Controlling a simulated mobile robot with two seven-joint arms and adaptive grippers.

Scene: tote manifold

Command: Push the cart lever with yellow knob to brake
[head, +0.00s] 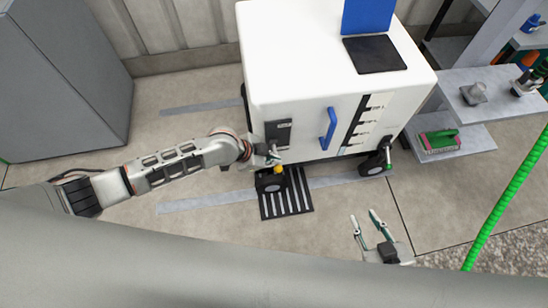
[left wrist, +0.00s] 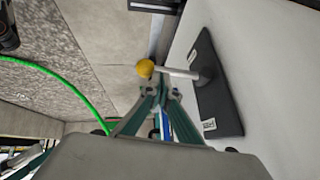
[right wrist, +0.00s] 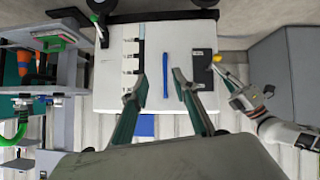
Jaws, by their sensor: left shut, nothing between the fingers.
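The white cart (head: 300,60) stands ahead of me. Its lever has a yellow knob (head: 278,170) and sits at the cart's lower left front, by a dark plate (head: 279,133). In the left wrist view the knob (left wrist: 146,68) is on a pale rod that sticks out from the dark plate (left wrist: 215,95). My left gripper (head: 272,158) is shut and empty, its fingertips right beside the lever; whether they touch it I cannot tell. My right gripper (head: 366,217) is open and empty, apart from the cart, above the floor. The knob (right wrist: 216,58) also shows in the right wrist view.
A blue handle (head: 328,128) is on the cart front. A black striped floor grate (head: 286,195) lies below the lever. A grey cabinet (head: 60,80) stands at left. Shelves (head: 455,140) and a green hose (head: 508,195) are at right. Floor in front is open.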

